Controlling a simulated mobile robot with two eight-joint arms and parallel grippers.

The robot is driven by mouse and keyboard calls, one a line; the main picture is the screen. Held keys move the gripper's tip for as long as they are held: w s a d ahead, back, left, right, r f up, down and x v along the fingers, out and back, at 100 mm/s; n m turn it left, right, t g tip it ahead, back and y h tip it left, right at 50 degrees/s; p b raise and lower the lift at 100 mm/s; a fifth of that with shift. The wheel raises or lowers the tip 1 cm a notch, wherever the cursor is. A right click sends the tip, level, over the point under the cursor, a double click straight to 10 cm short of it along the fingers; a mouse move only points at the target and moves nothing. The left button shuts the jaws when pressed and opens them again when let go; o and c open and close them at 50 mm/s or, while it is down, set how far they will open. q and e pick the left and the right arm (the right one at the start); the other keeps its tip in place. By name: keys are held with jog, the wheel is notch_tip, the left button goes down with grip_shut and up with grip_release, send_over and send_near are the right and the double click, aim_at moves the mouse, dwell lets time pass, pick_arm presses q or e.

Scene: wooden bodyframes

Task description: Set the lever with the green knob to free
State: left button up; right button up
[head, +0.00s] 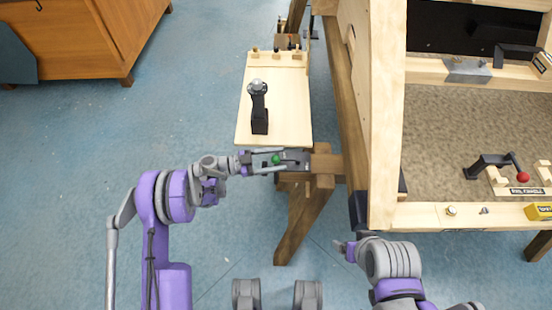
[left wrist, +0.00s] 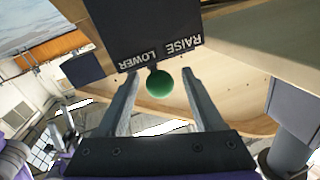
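The green knob (head: 276,159) is on a lever at a dark box (head: 297,157) on the wooden frame, near the end of the pale shelf. In the left wrist view the green knob (left wrist: 160,84) sits below the dark panel (left wrist: 150,35), whose edge reads RAISE and LOWER. The knob is near the gap between those two words. No "free" mark is legible. My left gripper (head: 280,158) is open, with a finger on either side of the knob and gaps showing in the left wrist view (left wrist: 160,72). My right gripper (head: 346,246) is low beside the frame, its fingers unclear.
A pale shelf (head: 285,115) holds a black upright handle with a grey top (head: 258,100). A red-knobbed lever (head: 522,177) stands on the panel at the right. Wooden posts (head: 386,110) stand between my arms. Blue floor at the left is clear up to a wooden cabinet (head: 75,35).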

pick_arm(q)
grip_shut()
dwell(1.3)
